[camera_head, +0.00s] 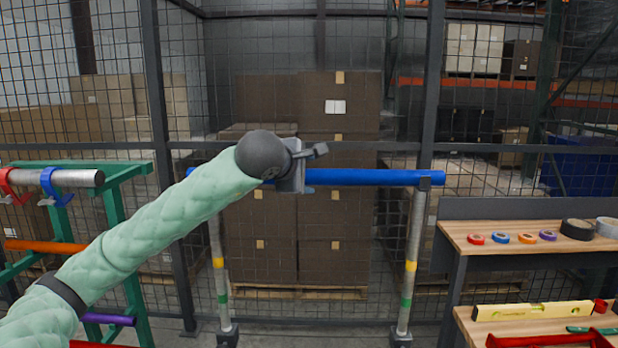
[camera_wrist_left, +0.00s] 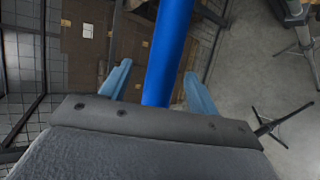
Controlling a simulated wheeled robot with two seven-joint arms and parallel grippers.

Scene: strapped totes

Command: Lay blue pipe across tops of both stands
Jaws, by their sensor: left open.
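The blue pipe (camera_head: 365,177) lies level across the tops of both stands in the head view. Its right end sits at the top of the right stand (camera_head: 412,255). Its left end reaches the top of the left stand (camera_head: 218,265), partly hidden behind my left arm. My left gripper (camera_head: 305,165) is at the pipe, left of its middle. In the left wrist view the blue pipe (camera_wrist_left: 169,60) runs between the two open fingers (camera_wrist_left: 158,88), with gaps on both sides. My right gripper is in neither view.
A green rack (camera_head: 120,200) with several coloured pipes stands at the left. A wooden workbench (camera_head: 540,245) with tape rolls and a yellow level (camera_head: 533,310) stands at the right. A mesh fence and stacked boxes (camera_head: 340,120) are behind the stands.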

